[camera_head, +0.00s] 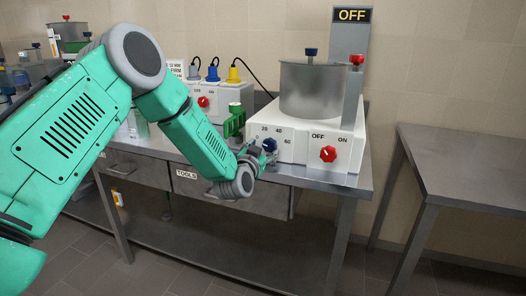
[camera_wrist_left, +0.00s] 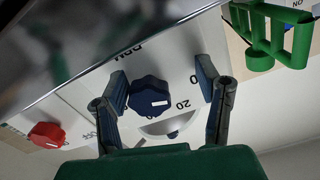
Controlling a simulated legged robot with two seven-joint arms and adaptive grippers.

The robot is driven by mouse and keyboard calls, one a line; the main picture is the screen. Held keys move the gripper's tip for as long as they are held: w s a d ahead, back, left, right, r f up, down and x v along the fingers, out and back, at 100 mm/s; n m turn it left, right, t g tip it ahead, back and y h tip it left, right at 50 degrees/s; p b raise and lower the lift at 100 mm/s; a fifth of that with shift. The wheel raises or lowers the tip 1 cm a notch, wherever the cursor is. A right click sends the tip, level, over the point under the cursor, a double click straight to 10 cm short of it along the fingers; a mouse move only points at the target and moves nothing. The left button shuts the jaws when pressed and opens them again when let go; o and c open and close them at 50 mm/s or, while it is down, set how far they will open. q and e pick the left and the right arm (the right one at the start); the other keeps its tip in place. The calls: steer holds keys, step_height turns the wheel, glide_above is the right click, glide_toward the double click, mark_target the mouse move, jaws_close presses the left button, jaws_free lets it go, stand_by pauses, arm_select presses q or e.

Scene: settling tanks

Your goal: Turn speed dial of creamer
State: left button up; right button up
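The creamer is a white box (camera_head: 352,160) with a metal bowl (camera_head: 312,93) on top, standing on the steel table. Its blue speed dial (camera_head: 270,145) is on the front, beside printed numbers. In the left wrist view the dial (camera_wrist_left: 150,96) shows a white pointer mark. My left gripper (camera_head: 262,152) is at the dial, partly hiding it. In the left wrist view its two fingers (camera_wrist_left: 161,80) are apart on either side of the dial, with visible gaps, so it looks open. My right gripper is not in view.
A red OFF/ON knob (camera_head: 328,154) sits to the right of the dial. A green holder (camera_head: 234,121) is close to the left of the creamer. Another white box (camera_head: 215,98) with coloured plugs stands behind my arm. An empty steel table (camera_head: 470,165) is at right.

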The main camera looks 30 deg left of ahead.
mark_target(271, 147)
arm_select(q)
steer(key=d, duration=0.1)
steer(key=d+r, duration=0.1)
steer(key=d, duration=0.1)
steer(key=shift+w+r, duration=0.15)
steer(key=shift+r, duration=0.05)
steer(key=shift+d, duration=0.15)
steer(key=c, duration=0.4)
steer(key=shift+a, duration=0.25)
steer(key=c, duration=0.7)
steer(key=shift+s+a+f, duration=0.2)
steer(key=shift+a+f, duration=0.3)
steer(key=shift+a, duration=0.35)
steer(key=shift+c, duration=0.2)
steer(key=shift+w+d, duration=0.1)
steer(key=shift+d, duration=0.4)
steer(key=shift+a, duration=0.1)
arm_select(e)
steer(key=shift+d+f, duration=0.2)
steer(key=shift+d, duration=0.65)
